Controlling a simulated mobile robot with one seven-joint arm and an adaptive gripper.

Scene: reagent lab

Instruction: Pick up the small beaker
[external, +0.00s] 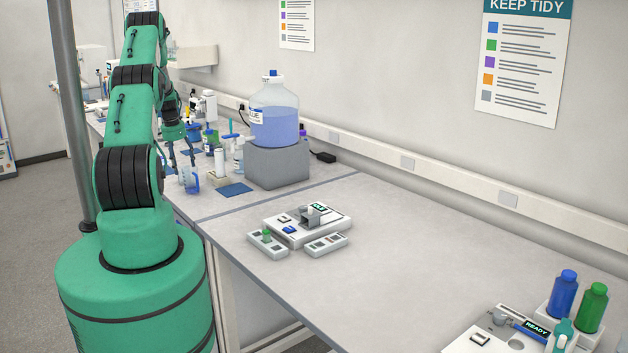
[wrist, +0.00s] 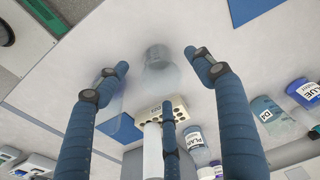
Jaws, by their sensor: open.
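A clear glass beaker (wrist: 158,58) stands on the bench in the wrist view, between and a little beyond the tips of my fingers. I see it from above at an angle, and it looks apart from them. My gripper (wrist: 165,85) is open and empty, with two fingers spread left and right and a third at the bottom middle. In the external view my gripper (external: 181,157) hangs over the near edge of the far bench, above a small glass vessel (external: 190,181) that looks bluish. The size of the beaker is hard to judge.
A holed block (wrist: 178,108), a labelled bottle (wrist: 197,148) and other bottles (wrist: 268,118) stand close to the fingers. A large blue-liquid carboy (external: 274,118) sits on a grey block (external: 277,165). A blue mat (external: 235,190) lies nearby. The near bench (external: 400,235) has much clear room.

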